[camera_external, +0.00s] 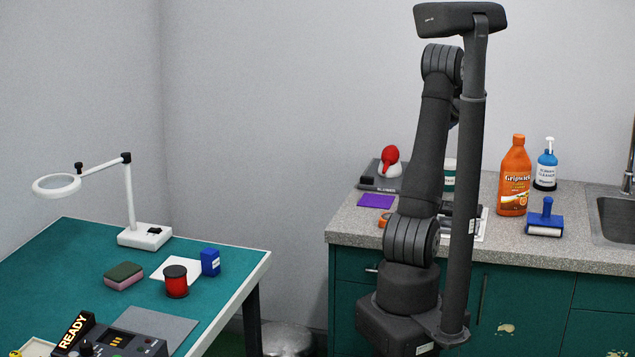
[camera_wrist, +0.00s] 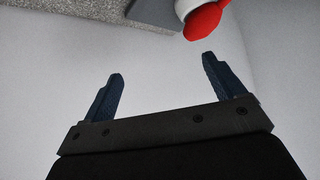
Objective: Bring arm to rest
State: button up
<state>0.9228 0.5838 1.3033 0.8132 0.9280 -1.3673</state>
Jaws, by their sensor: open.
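My gripper (camera_wrist: 162,75) shows in the wrist view with its two blue fingers spread wide apart and nothing between them. Behind the fingers is plain pale wall. In the external view my arm stands upright in front of the grey counter, and the gripper itself is hidden or cannot be made out there. A red-topped object (camera_wrist: 205,18) shows past the right fingertip in the wrist view, apart from it. It appears to be the red bulb (camera_external: 390,155) on the counter.
At left, a green-topped table (camera_external: 60,255) bears a magnifier lamp (camera_external: 145,237), sponge (camera_external: 123,277) and red spool (camera_external: 176,284).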

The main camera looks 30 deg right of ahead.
jog(key=w+a+n+y, duration=0.1)
jog(key=w+a+n, duration=0.1)
jog(key=w+a, duration=0.75)
jog(key=w+a+n+y, duration=0.2)
jog(key=w+a, duration=0.3)
jog(key=a, duration=1)
jog(key=w+a+n+g+y, duration=0.1)
jog(key=w+a, duration=0.1)
jog(key=a, duration=1)
jog(key=w+a+n+g+y, duration=0.1)
jog(key=w+a+n, duration=0.1)
jog(key=a, duration=1.1)
jog(key=shift+a+f, duration=0.15)
jog(key=shift+a, duration=0.1)
jog(key=shift+o, duration=1.4)
